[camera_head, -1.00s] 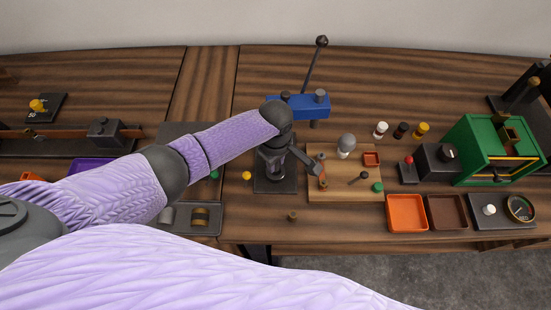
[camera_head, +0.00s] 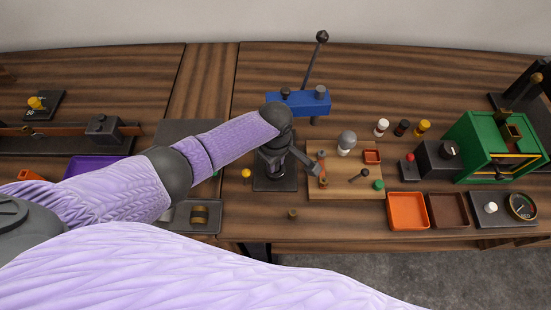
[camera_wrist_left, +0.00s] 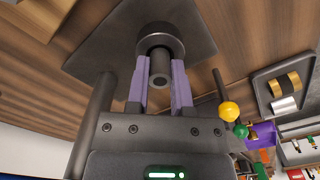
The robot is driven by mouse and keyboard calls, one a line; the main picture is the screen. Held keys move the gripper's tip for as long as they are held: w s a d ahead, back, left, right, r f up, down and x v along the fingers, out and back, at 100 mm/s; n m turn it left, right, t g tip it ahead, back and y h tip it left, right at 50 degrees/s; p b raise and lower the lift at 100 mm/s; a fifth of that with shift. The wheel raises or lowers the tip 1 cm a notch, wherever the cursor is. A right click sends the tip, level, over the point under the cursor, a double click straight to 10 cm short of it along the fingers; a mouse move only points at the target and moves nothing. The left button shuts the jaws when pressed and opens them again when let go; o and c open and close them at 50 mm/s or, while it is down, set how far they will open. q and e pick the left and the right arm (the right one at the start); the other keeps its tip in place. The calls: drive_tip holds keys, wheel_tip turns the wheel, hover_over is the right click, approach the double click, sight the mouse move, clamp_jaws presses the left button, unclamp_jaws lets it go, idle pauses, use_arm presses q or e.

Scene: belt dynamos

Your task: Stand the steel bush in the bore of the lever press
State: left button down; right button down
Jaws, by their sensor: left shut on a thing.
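The steel bush (camera_wrist_left: 160,69) is a small dark grey hollow cylinder between the purple fingers of my left gripper (camera_wrist_left: 160,82), which is shut on it. In the left wrist view its far end meets or overlaps the round bore block (camera_wrist_left: 160,33) of the lever press; I cannot tell how far it is in. The press has a blue head (camera_head: 308,103), an upright lever and a dark base plate (camera_head: 275,184). In the head view my left gripper (camera_head: 275,160) is over the base, and the bush is hidden. My right gripper is not in view.
A wooden board (camera_head: 342,187) with small parts lies right of the press. An orange tray (camera_head: 407,212), a brown tray (camera_head: 447,211) and a green machine (camera_head: 490,145) stand farther right. A grey tray with a brass roller (camera_head: 200,214) is left. A small brown part (camera_head: 292,214) lies in front.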

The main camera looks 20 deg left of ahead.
use_arm(q)
drive_tip(key=shift+f, duration=0.3)
drive_tip(key=shift+c, duration=2.1)
unclamp_jaws()
drive_tip(key=shift+r, duration=0.1)
wheel_tip(320, 180, up, 9)
drive_tip(key=p, duration=0.4)
drive_tip(key=shift+r, duration=0.5)
drive_tip(key=shift+f, duration=0.1)
